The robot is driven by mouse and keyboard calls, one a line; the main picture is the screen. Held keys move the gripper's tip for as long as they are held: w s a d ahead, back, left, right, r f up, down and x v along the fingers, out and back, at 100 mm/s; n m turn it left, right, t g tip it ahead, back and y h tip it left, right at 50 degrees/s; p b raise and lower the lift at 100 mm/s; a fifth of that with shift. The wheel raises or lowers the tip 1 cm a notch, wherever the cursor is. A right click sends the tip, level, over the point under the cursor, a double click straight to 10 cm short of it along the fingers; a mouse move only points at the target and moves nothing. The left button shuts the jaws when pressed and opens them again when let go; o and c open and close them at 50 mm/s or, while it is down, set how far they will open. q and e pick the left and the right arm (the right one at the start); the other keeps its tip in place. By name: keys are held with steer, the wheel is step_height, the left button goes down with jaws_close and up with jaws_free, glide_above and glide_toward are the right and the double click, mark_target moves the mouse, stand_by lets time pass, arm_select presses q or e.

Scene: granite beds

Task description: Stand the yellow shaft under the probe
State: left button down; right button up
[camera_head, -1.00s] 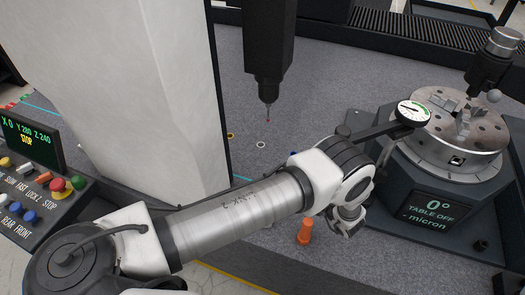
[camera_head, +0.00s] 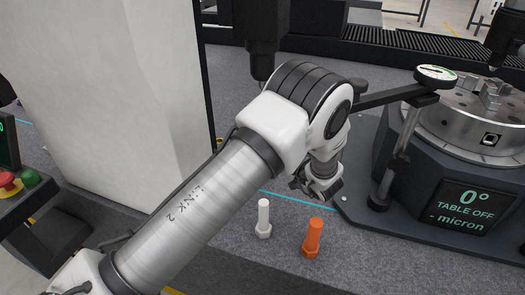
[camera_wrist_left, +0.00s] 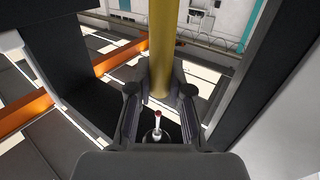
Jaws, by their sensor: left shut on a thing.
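In the left wrist view the yellow shaft (camera_wrist_left: 162,48) is between the fingers of my left gripper (camera_wrist_left: 160,98), which is shut on it. The probe stylus (camera_wrist_left: 157,122), with a red ball tip, shows between the fingers there, below the shaft in the picture; I cannot tell the gap. In the head view my left gripper (camera_head: 319,190) is beyond the standing shafts, and the yellow shaft is not visible. The black probe head (camera_head: 262,62) hangs behind my left arm, which hides its tip. My right gripper is not in view.
A white shaft (camera_head: 263,218) and an orange shaft (camera_head: 312,238) stand upright on the grey bed (camera_head: 365,260). At right is a rotary table (camera_head: 470,190) with a dial gauge (camera_head: 435,74) on an arm close to my left wrist. A pale column (camera_head: 110,90) stands at left.

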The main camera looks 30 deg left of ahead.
arm_select(q)
steer(key=a+f, duration=0.1)
steer(key=w+a+f, duration=0.1)
steer(key=a+f, duration=0.1)
steer(key=shift+w+a+f, duration=0.1)
steer(key=shift+f, duration=0.1)
steer(key=shift+f, duration=0.2)
steer(key=shift+f+b, duration=0.45)
steer(key=c, duration=1.1)
jaws_free()
steer(key=shift+r, duration=0.15)
